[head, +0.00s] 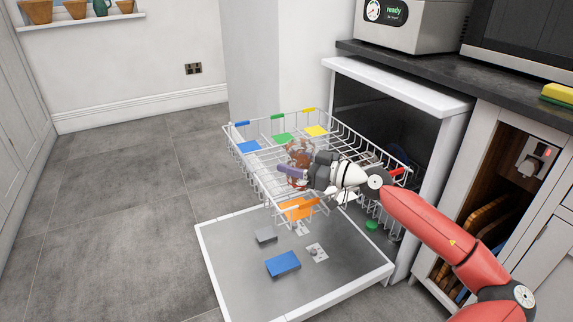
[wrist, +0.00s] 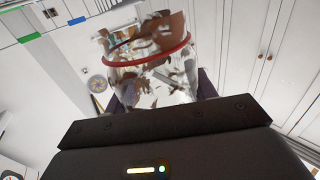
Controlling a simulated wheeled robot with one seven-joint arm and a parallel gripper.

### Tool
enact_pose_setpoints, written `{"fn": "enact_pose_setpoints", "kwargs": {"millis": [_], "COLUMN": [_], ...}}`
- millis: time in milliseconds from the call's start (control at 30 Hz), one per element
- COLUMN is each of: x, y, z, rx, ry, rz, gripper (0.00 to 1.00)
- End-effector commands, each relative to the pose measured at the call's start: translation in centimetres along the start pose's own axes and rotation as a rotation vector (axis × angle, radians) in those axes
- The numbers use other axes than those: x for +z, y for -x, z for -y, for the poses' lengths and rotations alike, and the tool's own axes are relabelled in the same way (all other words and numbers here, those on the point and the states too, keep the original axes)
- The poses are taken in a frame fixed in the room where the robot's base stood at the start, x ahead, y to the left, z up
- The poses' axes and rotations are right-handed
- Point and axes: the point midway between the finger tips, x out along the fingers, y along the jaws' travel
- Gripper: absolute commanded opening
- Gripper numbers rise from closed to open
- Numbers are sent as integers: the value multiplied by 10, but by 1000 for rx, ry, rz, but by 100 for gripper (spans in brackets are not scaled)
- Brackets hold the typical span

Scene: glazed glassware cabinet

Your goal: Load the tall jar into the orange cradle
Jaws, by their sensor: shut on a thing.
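The tall jar (head: 300,151) is clear glass with brownish reflections. In the wrist view the jar (wrist: 150,82) fills the upper middle and has a red ring around it. My gripper (head: 299,169) is shut on the jar, over the pulled-out wire rack. The orange cradle (head: 298,210) is at the rack's near end, below my gripper in the head view. It looks empty. The jar's lower end is partly hidden by my gripper, and I cannot tell its height above the rack.
The white wire rack (head: 257,181) also has blue (head: 248,146), green (head: 282,138) and yellow (head: 315,131) cradles. The open dishwasher door (head: 225,265) lies below, with a blue block (head: 283,263) on it. A dark counter (head: 425,72) overhangs at right. The floor at left is clear.

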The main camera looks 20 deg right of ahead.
Motion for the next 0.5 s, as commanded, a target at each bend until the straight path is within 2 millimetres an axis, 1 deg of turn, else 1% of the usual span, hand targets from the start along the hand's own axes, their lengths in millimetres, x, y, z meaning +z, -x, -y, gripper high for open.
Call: {"fn": "enact_pose_setpoints", "kwargs": {"millis": [100, 200, 500], "x": [14, 23, 39], "y": [0, 0, -1], "z": [1, 2, 2], "rx": [-1, -1, -1], "ry": [-2, -1, 1], "rz": [-2, -3, -3], "gripper": [26, 26, 26]}}
